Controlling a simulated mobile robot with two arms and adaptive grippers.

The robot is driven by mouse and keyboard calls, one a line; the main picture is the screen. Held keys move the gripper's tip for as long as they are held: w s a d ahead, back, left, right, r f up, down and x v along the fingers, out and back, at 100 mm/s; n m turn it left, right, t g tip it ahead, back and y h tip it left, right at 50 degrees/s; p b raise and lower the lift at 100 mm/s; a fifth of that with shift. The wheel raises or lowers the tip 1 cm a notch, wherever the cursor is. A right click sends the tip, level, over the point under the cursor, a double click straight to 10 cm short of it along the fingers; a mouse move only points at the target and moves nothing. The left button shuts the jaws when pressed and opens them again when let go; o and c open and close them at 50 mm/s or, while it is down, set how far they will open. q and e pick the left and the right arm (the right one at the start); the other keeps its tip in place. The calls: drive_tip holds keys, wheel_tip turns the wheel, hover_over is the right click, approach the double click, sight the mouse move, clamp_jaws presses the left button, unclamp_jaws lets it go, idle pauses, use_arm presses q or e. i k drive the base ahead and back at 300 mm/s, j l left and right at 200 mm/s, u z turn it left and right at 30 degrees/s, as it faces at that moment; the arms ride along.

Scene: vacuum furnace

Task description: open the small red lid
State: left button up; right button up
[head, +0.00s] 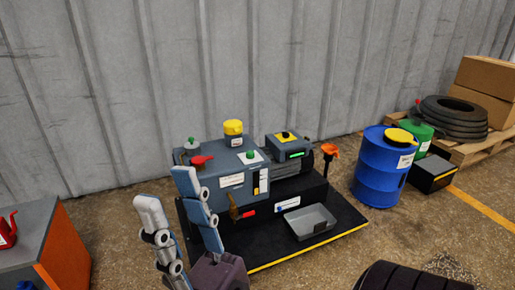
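A small red part with a short arm (201,160), which looks like the red lid, sits on top of the blue-grey furnace (225,183) at its left side. It appears shut, but it is small in the head view.
The furnace stands on a black base with a yellow edge and a grey tray (310,222). A yellow cap (233,127) and a control box (288,146) rise behind. A blue drum (383,170) stands right; an orange-sided cabinet (62,255) stands left.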

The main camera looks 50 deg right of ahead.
sight(197, 160)
drive_tip(key=k+l+z, duration=0.1)
drive_tip(key=l, duration=0.45)
drive_tip(key=k+l, duration=0.1)
drive_tip(key=l, duration=0.45)
drive_tip(key=k+l+z, duration=0.15)
drive_tip(key=l, duration=0.95)
drive_tip(key=i+z, duration=0.25)
drive_tip(key=i, duration=0.2)
drive_tip(key=i+z, duration=0.25)
drive_tip(key=i, duration=0.2)
